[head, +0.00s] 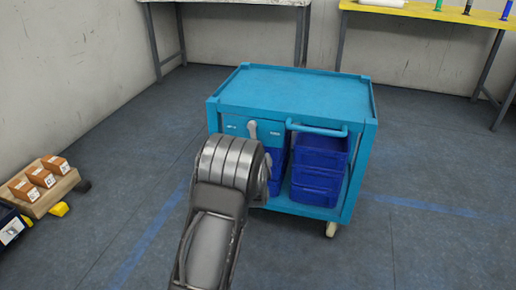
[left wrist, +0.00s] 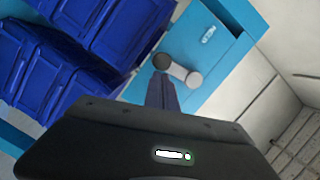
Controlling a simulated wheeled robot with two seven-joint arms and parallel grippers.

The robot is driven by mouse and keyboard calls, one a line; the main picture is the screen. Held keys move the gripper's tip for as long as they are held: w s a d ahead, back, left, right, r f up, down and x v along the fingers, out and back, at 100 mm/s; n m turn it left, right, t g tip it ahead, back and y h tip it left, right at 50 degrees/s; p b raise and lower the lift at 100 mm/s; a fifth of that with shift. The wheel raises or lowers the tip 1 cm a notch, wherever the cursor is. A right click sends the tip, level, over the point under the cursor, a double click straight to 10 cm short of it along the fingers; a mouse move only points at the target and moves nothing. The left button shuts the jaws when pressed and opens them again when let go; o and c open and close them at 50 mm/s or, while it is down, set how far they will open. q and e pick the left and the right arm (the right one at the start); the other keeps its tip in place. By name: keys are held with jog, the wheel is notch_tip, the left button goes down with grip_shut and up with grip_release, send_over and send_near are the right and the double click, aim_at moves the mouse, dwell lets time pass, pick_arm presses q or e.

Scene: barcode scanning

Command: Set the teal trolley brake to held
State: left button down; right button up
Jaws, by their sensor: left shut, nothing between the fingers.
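The teal trolley (head: 300,92) stands in the middle of the head view. A pale brake lever (head: 253,128) is on its front panel (head: 232,124), between two small white labels too small to read. In the left wrist view the lever (left wrist: 180,69) has a dark round end and a pale end, and one label shows beside it. My left gripper (left wrist: 162,84) is shut and empty, its tips close below the lever's dark end; I cannot tell if they touch. In the head view my left arm hides the fingers. My right gripper is not in view.
Blue bins (head: 318,170) sit on the trolley's lower shelf, right of my arm. A teal handle bar (head: 317,128) juts from its front. A wooden rack with small boxes (head: 42,180) is on the floor at left. A yellow table (head: 440,12) stands at back right.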

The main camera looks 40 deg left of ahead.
pick_arm(q)
jog(key=a+m, duration=0.1)
jog(key=m, duration=0.1)
jog(key=s+a+m+t+y, duration=0.1)
jog(key=a+m, duration=0.1)
jog(key=m, duration=0.1)
jog(key=a+f+m+b, duration=0.1)
jog(key=m, duration=0.2)
jog(key=shift+s+a+f+t, duration=0.1)
jog(key=shift+s+a+t, duration=0.2)
jog(key=shift+a, duration=0.1)
jog(key=shift+f, duration=0.1)
dwell(0.4)
